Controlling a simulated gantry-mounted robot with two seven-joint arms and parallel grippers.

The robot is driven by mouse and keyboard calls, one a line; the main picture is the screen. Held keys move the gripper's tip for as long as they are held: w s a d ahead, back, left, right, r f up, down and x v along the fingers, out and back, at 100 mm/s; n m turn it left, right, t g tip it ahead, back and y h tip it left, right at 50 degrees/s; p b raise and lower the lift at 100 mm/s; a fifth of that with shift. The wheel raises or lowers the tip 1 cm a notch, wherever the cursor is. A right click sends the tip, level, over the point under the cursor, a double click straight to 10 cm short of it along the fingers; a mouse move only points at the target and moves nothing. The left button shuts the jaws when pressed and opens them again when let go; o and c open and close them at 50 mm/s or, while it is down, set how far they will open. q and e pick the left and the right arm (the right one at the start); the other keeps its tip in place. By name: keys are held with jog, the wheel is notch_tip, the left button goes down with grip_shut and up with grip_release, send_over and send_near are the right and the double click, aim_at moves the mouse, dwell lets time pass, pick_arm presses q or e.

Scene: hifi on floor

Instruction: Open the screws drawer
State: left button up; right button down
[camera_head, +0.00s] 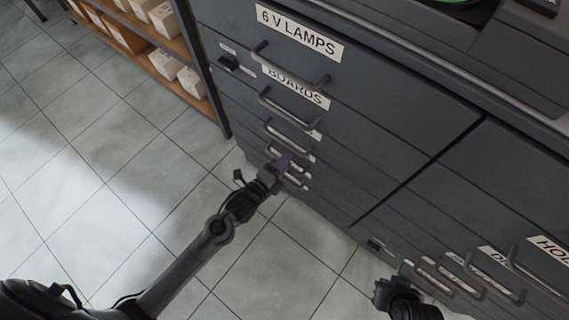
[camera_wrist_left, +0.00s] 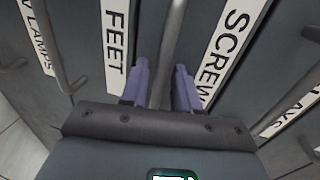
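The screws drawer's label reads "SCREW" with its end covered, and shows in the left wrist view (camera_wrist_left: 232,40). A grey bar handle (camera_wrist_left: 174,40) runs between this label and the "FEET" label (camera_wrist_left: 116,45). My left gripper (camera_wrist_left: 160,85) has its two purple fingers apart, one on each side of that handle bar, with gaps showing. In the head view my left gripper (camera_head: 281,166) is at the lower handles of the left drawer column, covering part of them. Drawer fronts there look flush. My right gripper (camera_head: 393,290) is dark and low at the right; its fingers cannot be made out.
Drawers labelled "6 V LAMPS" (camera_head: 299,33) and "BOARDS" (camera_head: 297,88) are above, with protruding handles. More handled drawers (camera_head: 465,275) are at the lower right. A shelf with boxes (camera_head: 165,64) stands left. The tiled floor (camera_head: 110,150) is clear.

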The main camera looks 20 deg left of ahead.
pick_arm(q)
jog(key=shift+w, duration=0.15)
grip_shut()
dwell(0.4)
